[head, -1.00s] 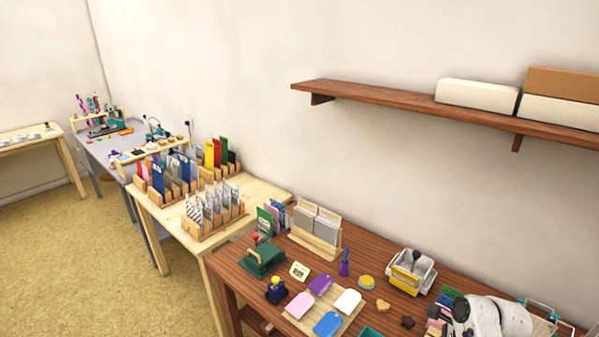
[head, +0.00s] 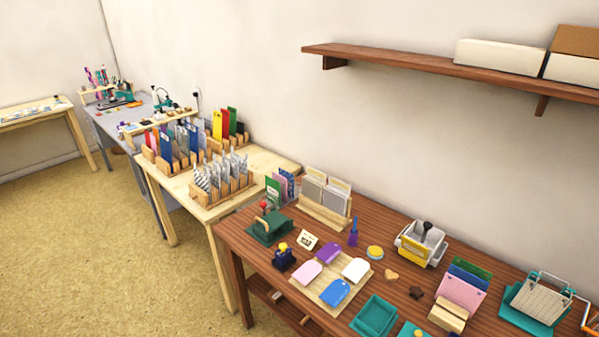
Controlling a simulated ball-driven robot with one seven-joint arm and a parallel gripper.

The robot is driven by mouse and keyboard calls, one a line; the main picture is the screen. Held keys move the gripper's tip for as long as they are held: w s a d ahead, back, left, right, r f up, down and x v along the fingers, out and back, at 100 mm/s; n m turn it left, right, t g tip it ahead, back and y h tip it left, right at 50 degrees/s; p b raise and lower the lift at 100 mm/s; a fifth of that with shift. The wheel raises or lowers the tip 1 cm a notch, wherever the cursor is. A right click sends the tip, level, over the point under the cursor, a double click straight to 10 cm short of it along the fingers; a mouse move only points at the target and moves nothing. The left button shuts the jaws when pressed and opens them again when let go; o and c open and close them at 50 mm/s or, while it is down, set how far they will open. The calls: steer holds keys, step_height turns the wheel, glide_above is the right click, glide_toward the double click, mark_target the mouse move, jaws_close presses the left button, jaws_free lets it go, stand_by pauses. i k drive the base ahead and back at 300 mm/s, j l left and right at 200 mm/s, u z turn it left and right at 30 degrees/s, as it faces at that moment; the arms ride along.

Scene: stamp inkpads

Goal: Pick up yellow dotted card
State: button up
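Several upright cards stand in slotted wooden racks on the light wooden table. A plain-looking yellow card (head: 217,125) stands in the back rack (head: 198,160), between a red card (head: 226,122) and other cards. It is too small to tell whether it carries dots. My gripper is not in view.
The dark wooden table (head: 318,235) nearer to me holds a green stamp press (head: 268,228), a board of coloured tags (head: 335,292), a teal tray (head: 374,316) and a card holder (head: 325,213). A wall shelf (head: 420,66) hangs above. The floor (head: 100,250) at left is clear.

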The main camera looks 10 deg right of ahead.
mark_target(421, 251)
steer(key=i+j, duration=0.15)
steer(key=i, duration=0.25)
steer(key=i+j, duration=0.15)
steer(key=i, duration=0.25)
steer(key=i+j, duration=0.15)
steer(key=i, duration=0.25)
steer(key=i+j+z, duration=0.1)
steer(key=i, duration=0.3)
